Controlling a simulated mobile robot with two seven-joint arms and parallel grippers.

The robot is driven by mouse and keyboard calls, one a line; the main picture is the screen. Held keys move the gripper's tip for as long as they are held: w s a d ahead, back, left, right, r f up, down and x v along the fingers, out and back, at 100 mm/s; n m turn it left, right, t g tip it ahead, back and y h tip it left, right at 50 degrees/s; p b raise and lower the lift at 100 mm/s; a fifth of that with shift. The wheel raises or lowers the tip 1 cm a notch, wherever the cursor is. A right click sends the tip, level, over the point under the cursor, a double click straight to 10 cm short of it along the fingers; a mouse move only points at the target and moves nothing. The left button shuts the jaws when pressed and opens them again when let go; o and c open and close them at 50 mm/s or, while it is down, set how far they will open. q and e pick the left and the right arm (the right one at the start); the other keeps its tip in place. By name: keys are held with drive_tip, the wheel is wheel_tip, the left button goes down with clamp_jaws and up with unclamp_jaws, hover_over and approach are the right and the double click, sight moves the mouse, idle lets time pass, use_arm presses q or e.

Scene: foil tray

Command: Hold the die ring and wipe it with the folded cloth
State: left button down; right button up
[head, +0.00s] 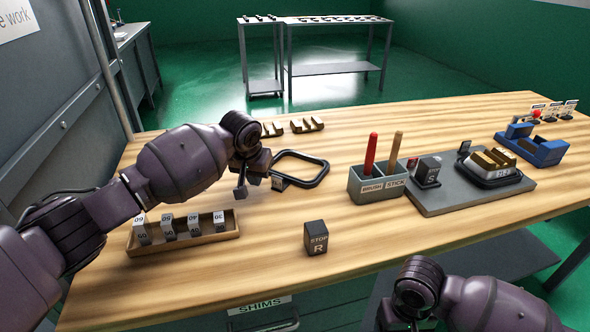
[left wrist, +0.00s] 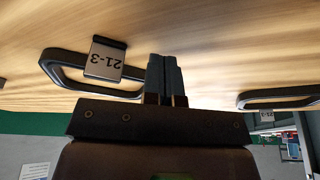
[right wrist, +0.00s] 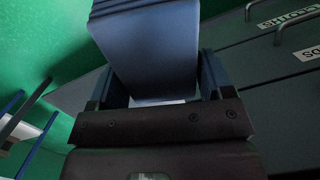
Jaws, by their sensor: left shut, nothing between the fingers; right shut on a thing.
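A black rounded die ring (head: 322,176) with a tag lies on the wooden table. My left gripper (head: 240,192) is just left of it, shut and empty, apart from it. In the left wrist view, the shut fingers (left wrist: 166,78) are beside a dark ring (left wrist: 62,78) whose tag reads 21-3. My right gripper (right wrist: 152,100) is shut on a blue folded cloth (right wrist: 155,50), whose layered folds show in the right wrist view. In the head view the right arm is low at the right, in front of the table's front edge; the cloth does not show there.
A brush and stick holder (head: 372,186) stands mid-table. Right of it is a grey mat (head: 440,204) with another dark ring and brass pieces. A wooden tray (head: 190,242) holds labelled blocks. A black stop block (head: 316,238) stands near the front. A blue fixture (head: 540,150) is farther right.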

use_arm(q)
drive_tip(key=shift+f, duration=0.7)
use_arm(e)
drive_tip(key=shift+f, duration=0.1)
idle(0.5)
use_arm(q)
drive_tip(key=shift+r+p, duration=1.45)
drive_tip(key=shift+r, duration=1.7)
use_arm(e)
drive_tip(key=shift+t, duration=0.4)
drive_tip(key=shift+w+r, duration=0.2)
drive_tip(key=shift+r, duration=0.8)
drive_tip(key=shift+w+r, duration=0.25)
drive_tip(key=shift+r, duration=0.7)
drive_tip(key=shift+w+r, duration=0.2)
drive_tip(key=shift+r, duration=0.8)
use_arm(q)
drive_tip(key=shift+f, duration=0.1)
use_arm(e)
drive_tip(key=shift+f, duration=0.1)
